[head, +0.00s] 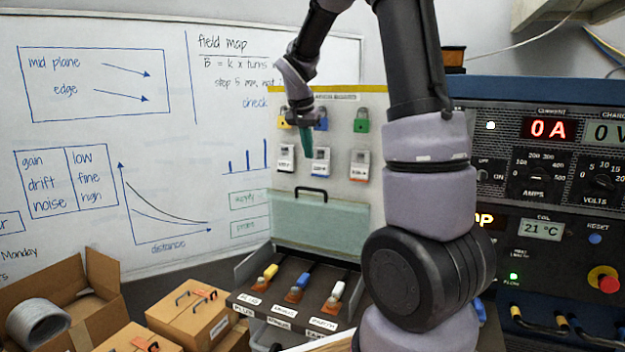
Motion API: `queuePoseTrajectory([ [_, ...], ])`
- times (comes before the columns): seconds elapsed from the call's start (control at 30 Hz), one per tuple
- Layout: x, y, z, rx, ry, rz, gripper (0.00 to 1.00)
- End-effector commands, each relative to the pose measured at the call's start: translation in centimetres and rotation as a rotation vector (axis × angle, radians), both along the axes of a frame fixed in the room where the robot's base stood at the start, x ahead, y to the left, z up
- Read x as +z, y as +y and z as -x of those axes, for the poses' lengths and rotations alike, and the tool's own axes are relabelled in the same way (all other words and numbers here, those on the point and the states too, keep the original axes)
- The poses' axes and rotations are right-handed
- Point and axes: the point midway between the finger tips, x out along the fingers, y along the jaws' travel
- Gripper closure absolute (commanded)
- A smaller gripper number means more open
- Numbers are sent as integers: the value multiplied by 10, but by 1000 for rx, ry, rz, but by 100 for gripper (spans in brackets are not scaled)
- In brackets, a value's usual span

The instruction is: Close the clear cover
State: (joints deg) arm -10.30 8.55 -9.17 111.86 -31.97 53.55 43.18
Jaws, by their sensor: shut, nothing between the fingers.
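The clear cover (325,228) is a greenish see-through panel. It stands raised behind a row of levers, with a black handle (310,190) along its top edge. My gripper (305,142) is shut and empty. It points down in front of the board with the padlocks, above the cover's handle and apart from it in the picture. My arm hides the area right of the cover.
A padlock board (287,105) with hanging tags stands behind the cover. A control panel (545,150) with displays and knobs fills the right side. Cardboard boxes (190,312) and a grey coil (38,322) lie at lower left. A whiteboard (90,130) is behind.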

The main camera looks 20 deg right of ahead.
Motion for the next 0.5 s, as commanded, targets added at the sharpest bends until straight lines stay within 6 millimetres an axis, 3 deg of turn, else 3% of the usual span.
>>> queuePoseTrajectory([
  [0.27, -28, -8, -13, -15, 9, 15, 100],
  [0.5, -70, -19, -24, -14, 9, 15, 100],
])
